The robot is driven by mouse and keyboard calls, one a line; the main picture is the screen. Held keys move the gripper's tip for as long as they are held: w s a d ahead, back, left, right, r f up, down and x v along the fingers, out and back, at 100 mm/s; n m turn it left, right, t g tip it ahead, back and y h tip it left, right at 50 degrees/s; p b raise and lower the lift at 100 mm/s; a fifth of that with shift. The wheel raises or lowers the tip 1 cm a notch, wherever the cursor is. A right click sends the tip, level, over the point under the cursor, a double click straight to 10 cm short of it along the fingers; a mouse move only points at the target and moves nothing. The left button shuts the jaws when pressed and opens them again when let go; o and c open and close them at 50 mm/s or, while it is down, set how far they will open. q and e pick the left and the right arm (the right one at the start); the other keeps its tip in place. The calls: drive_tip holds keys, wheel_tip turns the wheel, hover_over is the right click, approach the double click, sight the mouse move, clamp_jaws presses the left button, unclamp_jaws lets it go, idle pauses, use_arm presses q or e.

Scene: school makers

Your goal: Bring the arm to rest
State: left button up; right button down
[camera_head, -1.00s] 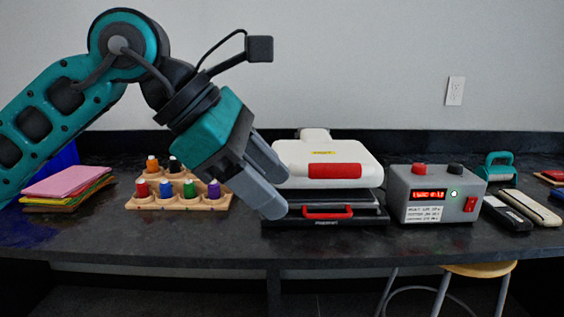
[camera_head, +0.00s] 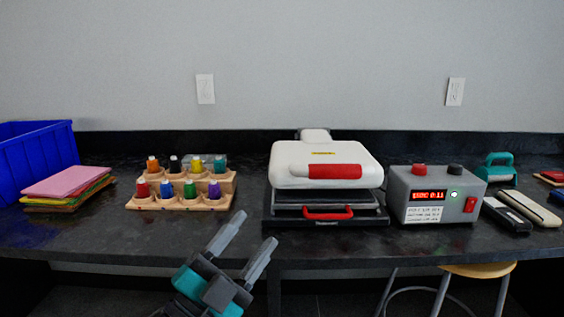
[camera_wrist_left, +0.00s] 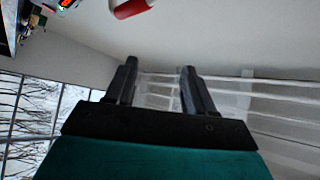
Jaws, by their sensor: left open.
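My left gripper (camera_head: 247,246) is low in the head view, in front of the dark worktop's front edge. Its two grey fingers point up and to the right, apart, with nothing between them. In the left wrist view the same two dark fingers (camera_wrist_left: 158,80) stand apart and empty. Most of the left arm is out of the head view. My right gripper is not in view.
On the worktop (camera_head: 90,232) stand a blue bin (camera_head: 35,160), colored sheets (camera_head: 68,183), a wooden bottle rack (camera_head: 178,203), a white press with red handles (camera_head: 325,165) and a grey control box (camera_head: 432,200). A stool (camera_head: 480,269) is below at right.

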use_arm(q)
drive_tip(key=a+f+n+y, duration=0.5)
drive_tip(key=f+n+y, duration=0.3)
drive_tip(key=f, duration=0.4)
drive_tip(key=s+a+f+n+g+y, duration=0.2)
drive_tip(key=s+f+n+g, duration=0.2)
drive_tip(key=s+f, duration=0.45)
drive_tip(key=s+a+f+n+g+y, duration=0.2)
drive_tip(key=s+f+n+g, duration=0.3)
drive_tip(key=f, duration=0.6)
drive_tip(key=s+a+r+m+t+y+p, duration=0.1)
drive_tip(key=a+r+p, duration=0.2)
drive_tip(key=r+p, duration=1)
drive_tip(key=p, duration=0.5)
drive_tip(key=shift+s+a+r, duration=0.2)
drive_tip(key=shift+s+a, duration=0.05)
drive_tip(key=shift+a, duration=0.1)
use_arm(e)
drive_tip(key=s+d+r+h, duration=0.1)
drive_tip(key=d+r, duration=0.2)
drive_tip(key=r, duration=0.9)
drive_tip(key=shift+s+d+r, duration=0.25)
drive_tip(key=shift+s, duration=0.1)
